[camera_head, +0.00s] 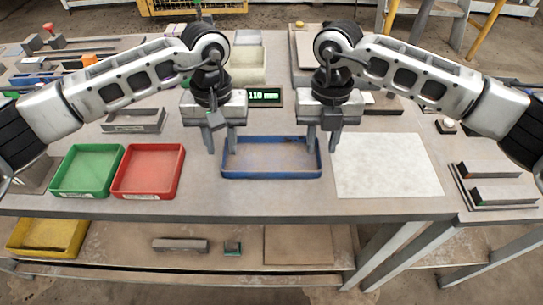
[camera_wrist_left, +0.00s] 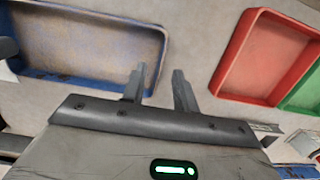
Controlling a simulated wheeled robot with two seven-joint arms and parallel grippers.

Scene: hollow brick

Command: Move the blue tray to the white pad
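The blue tray (camera_head: 270,173) is a shallow, empty, scuffed tray on the table, left of the white pad (camera_head: 388,165). The pad is bare and flat. My left gripper (camera_head: 221,150) is open at the tray's left wall, one finger over the inside and one outside. The left wrist view shows the tray (camera_wrist_left: 75,75) and my left gripper (camera_wrist_left: 159,70) with its fingers apart on either side of the short wall. My right gripper (camera_head: 322,148) is open at the tray's right wall, its fingers on either side. I cannot tell whether any finger touches the tray.
A red tray (camera_head: 148,192) and a green tray (camera_head: 87,189) stand left of the blue one. A metal block (camera_head: 134,121) and a display (camera_head: 265,96) sit behind. Grey blocks (camera_head: 490,170) lie right of the pad. The table's front edge (camera_head: 270,213) is close.

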